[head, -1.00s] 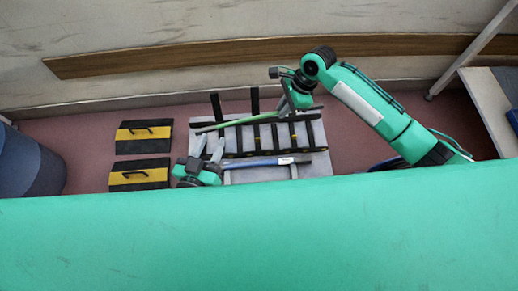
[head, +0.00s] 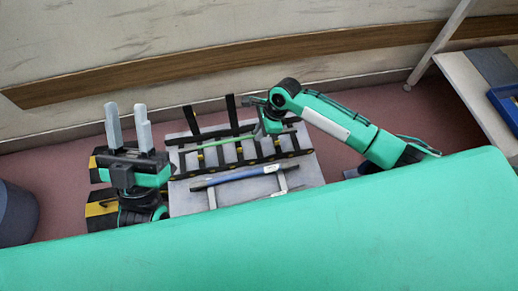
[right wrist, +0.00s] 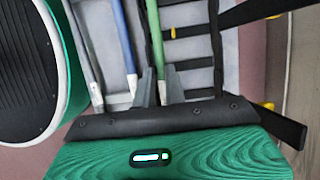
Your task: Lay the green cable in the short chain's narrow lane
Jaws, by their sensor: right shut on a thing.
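The green cable (head: 215,143) runs lengthwise over the black ladder-like chain (head: 285,133) on the grey board. My right gripper (head: 262,128) is shut on it near its right part. In the right wrist view the green cable (right wrist: 154,40) passes between the two fingers (right wrist: 160,88), alongside a black chain rail and crossbars (right wrist: 190,64). I cannot tell whether it lies inside a lane or just above it. My left gripper (head: 128,112) is open and empty, fingers pointing up, left of the board and apart from the cable.
A blue cable (head: 235,177) lies on the near side of the grey board (head: 310,165), beside grey brackets. Two black upright bars (head: 232,112) stand at the chain's far side. A blue tray (head: 506,105) is far right.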

